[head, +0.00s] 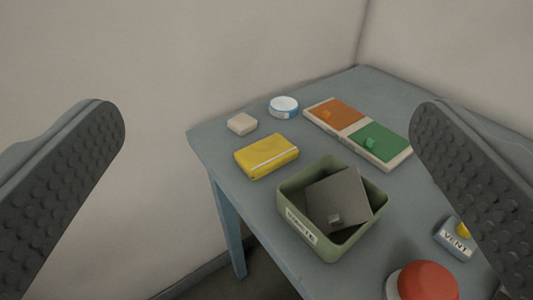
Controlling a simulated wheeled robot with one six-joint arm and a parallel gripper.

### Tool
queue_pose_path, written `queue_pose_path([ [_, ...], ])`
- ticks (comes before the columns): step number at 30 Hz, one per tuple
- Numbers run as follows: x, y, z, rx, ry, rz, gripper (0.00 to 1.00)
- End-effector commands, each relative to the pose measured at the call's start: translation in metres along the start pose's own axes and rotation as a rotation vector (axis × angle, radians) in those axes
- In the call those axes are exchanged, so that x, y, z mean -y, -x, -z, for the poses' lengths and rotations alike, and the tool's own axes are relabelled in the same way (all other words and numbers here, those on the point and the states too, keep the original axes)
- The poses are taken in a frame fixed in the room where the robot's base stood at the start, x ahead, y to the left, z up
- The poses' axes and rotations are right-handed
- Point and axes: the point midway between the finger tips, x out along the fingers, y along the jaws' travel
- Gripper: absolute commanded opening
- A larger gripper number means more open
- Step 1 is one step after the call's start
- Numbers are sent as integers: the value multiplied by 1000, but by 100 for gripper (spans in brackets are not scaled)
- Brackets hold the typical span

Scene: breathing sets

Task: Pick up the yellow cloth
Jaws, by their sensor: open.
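The yellow cloth (266,156) looks like a flat, block-shaped folded bundle with a pale stripe across it. It lies on the blue-grey table (262,198), close to the table's left edge. My gripper (268,118) is open, with its two dark studded fingers wide apart at the left and right of the picture. The cloth shows in the gap between the fingers, farther off than they are. Nothing is between the fingers, and the cloth is fully in view.
A green bin (290,205) holding a tilted grey plate (345,195) stands just in front of the cloth. Behind it are a beige block (242,124) and a white-blue round tin (284,107). An orange-green board (340,130), VENT box (452,240) and red button (428,282) lie right.

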Motion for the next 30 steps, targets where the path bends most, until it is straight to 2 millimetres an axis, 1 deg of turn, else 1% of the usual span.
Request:
queue_pose_path([
  [7,0,-2,0,6,2,0,100],
  [11,0,-15,1,60,23,0,100],
  [20,-1,-77,2,346,140,22,100],
  [24,-2,-106,-2,488,196,45,100],
  [30,-3,-144,-8,689,272,94,100],
])
